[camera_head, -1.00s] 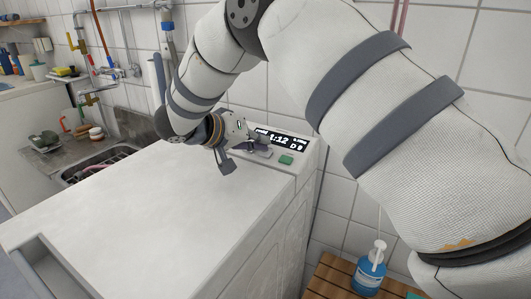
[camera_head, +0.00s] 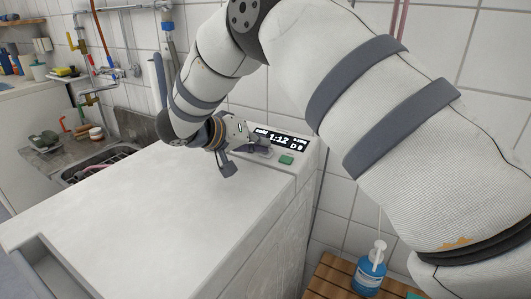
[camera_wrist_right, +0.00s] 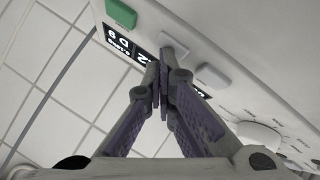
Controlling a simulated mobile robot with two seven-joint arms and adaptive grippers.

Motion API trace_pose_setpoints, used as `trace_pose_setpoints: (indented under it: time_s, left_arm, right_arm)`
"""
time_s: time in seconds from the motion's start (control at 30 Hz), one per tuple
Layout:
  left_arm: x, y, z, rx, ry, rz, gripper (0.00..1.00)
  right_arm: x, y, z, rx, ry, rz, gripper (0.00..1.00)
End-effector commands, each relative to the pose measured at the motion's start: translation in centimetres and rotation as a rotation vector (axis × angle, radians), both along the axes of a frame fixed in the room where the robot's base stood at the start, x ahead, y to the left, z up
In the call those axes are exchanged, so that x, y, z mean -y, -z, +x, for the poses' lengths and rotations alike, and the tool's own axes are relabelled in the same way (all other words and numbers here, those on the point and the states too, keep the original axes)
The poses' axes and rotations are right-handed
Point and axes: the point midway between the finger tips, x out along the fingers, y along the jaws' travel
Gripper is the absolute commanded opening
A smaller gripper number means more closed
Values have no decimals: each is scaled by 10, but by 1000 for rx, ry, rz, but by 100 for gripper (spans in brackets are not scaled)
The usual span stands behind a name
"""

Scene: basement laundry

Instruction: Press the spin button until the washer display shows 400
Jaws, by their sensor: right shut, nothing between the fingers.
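The white washer (camera_head: 130,195) has a control panel at its back right. Its black display (camera_head: 283,138) reads about 1:12 with smaller characters beside it; 400 is not readable there. A green button (camera_head: 286,160) sits at the panel's right end. My right gripper (camera_head: 264,151) is shut and empty, low over the panel in front of the display. In the right wrist view its fingertips (camera_wrist_right: 163,75) cover part of the display and lie close to a grey button (camera_wrist_right: 173,46). I cannot tell whether they touch it. The button labels are unreadable. My left gripper is out of view.
Another grey button (camera_wrist_right: 213,77) and a round knob (camera_wrist_right: 258,135) are farther along the panel. A blue soap bottle (camera_head: 370,268) stands on a slatted wooden surface (camera_head: 335,278) at lower right. A sink (camera_head: 95,160) is at left. The washer top is clear.

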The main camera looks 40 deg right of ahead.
Motion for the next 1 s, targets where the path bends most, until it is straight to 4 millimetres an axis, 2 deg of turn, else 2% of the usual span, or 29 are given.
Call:
trace_pose_setpoints:
  time_s: [0.27, 0.53, 0.87, 1.0]
  left_arm:
    - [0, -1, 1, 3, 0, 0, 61]
    - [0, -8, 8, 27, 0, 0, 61]
    - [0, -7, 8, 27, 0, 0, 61]
    - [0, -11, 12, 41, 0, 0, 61]
  right_arm:
    - [0, -1, 0, -1, 1, 2, 0]
    - [-4, -16, -2, 2, 1, 1, 0]
    - [-5, -16, -2, -1, 0, 1, 0]
    - [-7, -27, -2, 4, 1, 1, 0]
